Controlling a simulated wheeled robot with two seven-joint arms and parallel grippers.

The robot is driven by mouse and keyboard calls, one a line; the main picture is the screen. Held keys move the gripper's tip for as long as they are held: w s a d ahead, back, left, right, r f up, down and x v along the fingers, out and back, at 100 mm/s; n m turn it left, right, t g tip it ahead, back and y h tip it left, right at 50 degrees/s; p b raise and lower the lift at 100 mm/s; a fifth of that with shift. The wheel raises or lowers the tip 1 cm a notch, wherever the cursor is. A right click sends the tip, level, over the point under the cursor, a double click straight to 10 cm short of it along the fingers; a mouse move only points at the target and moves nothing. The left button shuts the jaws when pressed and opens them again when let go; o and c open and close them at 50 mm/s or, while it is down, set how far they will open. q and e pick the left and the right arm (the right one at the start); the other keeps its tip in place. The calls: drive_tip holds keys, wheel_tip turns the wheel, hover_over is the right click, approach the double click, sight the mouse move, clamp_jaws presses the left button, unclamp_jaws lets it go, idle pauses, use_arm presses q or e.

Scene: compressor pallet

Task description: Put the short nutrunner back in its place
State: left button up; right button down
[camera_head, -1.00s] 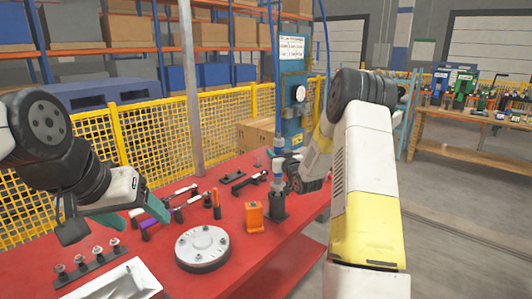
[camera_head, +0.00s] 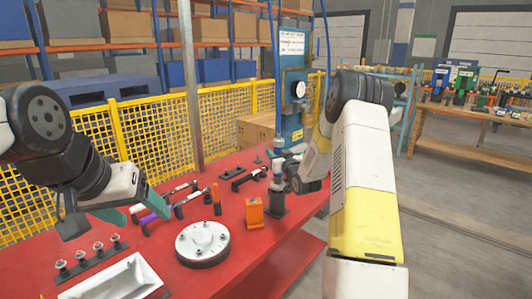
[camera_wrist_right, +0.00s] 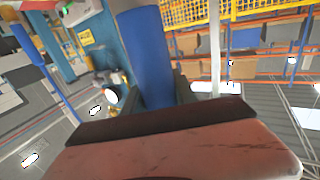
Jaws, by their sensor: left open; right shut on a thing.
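The short nutrunner (camera_head: 277,171) is upright at the black holder (camera_head: 277,204) on the red table; its grey lower part shows directly above the holder. I cannot tell whether it is seated in the holder or just over it. My right gripper (camera_head: 287,180) is shut on it, and the arm hides part of the tool. In the right wrist view a blue cylinder (camera_wrist_right: 150,60), seemingly the tool's body, stands between the dark fingers. My left gripper (camera_head: 140,205), with green fingers, is open and empty above the table's left side.
An orange block (camera_head: 254,213) stands just left of the holder. A round grey flange (camera_head: 203,243) lies nearer. Several tools (camera_head: 180,200) lie behind it. A white tray (camera_head: 120,278) and a row of fittings (camera_head: 88,258) are at front left. A blue column (camera_head: 292,75) rises behind.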

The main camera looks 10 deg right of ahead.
drive_tip(key=shift+f, duration=0.6)
drive_tip(key=c, duration=0.9)
unclamp_jaws()
drive_tip(key=shift+c, duration=0.2)
drive_tip(key=shift+o, duration=0.2)
drive_tip(key=shift+f, duration=0.25)
drive_tip(key=s+d, duration=0.1)
drive_tip(key=s, duration=0.6)
drive_tip(key=shift+s+d+r, duration=0.15)
drive_tip(key=shift+s, duration=0.2)
